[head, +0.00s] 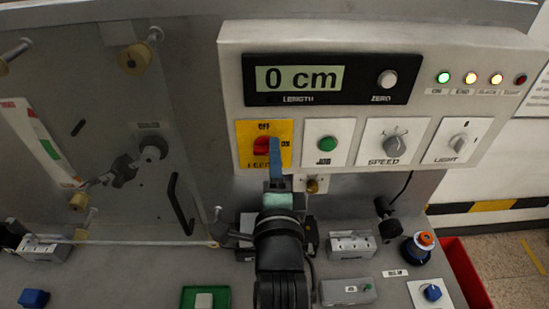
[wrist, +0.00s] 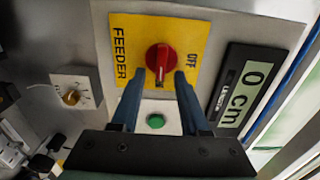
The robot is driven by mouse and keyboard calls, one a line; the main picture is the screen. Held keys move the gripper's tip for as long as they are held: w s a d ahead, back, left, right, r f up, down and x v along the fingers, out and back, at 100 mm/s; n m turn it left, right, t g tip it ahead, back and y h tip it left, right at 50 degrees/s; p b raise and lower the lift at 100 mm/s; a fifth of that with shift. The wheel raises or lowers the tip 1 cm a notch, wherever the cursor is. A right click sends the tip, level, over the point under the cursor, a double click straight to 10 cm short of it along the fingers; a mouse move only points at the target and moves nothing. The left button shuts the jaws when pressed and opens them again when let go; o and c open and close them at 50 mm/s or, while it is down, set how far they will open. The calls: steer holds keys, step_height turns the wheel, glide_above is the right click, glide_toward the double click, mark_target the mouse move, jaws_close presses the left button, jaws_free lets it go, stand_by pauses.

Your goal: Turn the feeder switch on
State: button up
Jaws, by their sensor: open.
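The feeder switch is a red rotary knob (head: 261,145) on a yellow plate (head: 245,128), with OFF printed above it and ON at its right. In the wrist view the red knob (wrist: 161,56) has its grip bar lengthwise down the picture, across the OFF direction and apparently toward the ON side. The ON label is hidden there. My gripper (head: 275,143) is open in front of the plate and covers part of the knob in the head view. In the wrist view my gripper (wrist: 160,77) has one blue finger on each side of the bar's lower end. Contact cannot be told.
The white panel also has a green JOG button (head: 327,144), a SPEED knob (head: 393,142), a LIGHT knob (head: 459,143) and a display (head: 300,79) reading 0 cm. The green indicator lamp (head: 443,77) is lit. A small brass-coloured knob (head: 312,186) sits below the plate.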

steer(key=shift+s, duration=0.1)
steer(key=s+b, duration=0.2)
steer(key=s, duration=1)
steer(key=shift+s+b, duration=0.4)
steer(key=w+r+n+t, duration=0.2)
steer(key=r+n, duration=0.2)
steer(key=r, duration=0.4)
steer(key=w+r+n+t, duration=0.2)
steer(key=r+n, duration=0.3)
steer(key=r, duration=0.4)
steer(key=s+r+n+t, duration=0.2)
steer(key=r+n, duration=0.2)
steer(key=r, duration=0.5)
steer(key=s+a+r+n+t, duration=0.1)
steer(key=s+r+n+t, duration=0.2)
steer(key=r, duration=0.7)
steer(key=shift+s+a+n+b, duration=0.15)
steer(key=shift+a+n+b, duration=0.15)
steer(key=shift+n, duration=0.8)
